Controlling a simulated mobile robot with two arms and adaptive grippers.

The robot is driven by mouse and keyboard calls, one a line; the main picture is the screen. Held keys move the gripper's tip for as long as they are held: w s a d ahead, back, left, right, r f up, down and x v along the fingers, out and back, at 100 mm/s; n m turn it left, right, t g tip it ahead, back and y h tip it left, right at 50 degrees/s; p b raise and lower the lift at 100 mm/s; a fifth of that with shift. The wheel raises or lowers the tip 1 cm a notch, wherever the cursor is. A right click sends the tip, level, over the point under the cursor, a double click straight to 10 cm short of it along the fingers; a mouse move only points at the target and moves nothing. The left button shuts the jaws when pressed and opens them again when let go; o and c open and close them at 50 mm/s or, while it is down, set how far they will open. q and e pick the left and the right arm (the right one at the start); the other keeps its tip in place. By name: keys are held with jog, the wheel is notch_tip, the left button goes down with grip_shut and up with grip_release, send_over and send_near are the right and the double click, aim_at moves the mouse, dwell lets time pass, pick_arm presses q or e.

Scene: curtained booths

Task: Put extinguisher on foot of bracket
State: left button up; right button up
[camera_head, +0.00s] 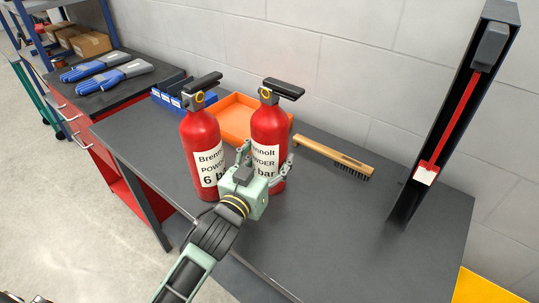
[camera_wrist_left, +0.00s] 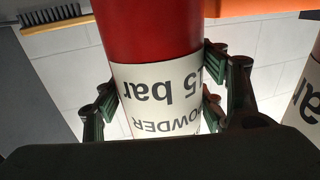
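Two red extinguishers with black handles stand upright on the dark tabletop: a left one (camera_head: 203,139) and a right one (camera_head: 268,123). The right one fills the left wrist view (camera_wrist_left: 152,35), its label upside down. My left gripper (camera_head: 266,158) has its fingers on both sides of the right extinguisher's body, at label height; they appear to touch it. The left extinguisher shows partly at the wrist view's right edge (camera_wrist_left: 312,100). A tall dark bracket (camera_head: 440,125) with a red strap stands at the table's right; its foot is hard to make out. My right gripper is out of view.
A wooden brush (camera_head: 334,156) lies between the extinguishers and the bracket. Blue gloves (camera_head: 113,76) lie on a red cabinet at left. The tabletop's front right is clear.

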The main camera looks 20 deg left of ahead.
pick_arm(q)
jog(key=o, duration=0.4)
jog(key=shift+s, duration=0.1)
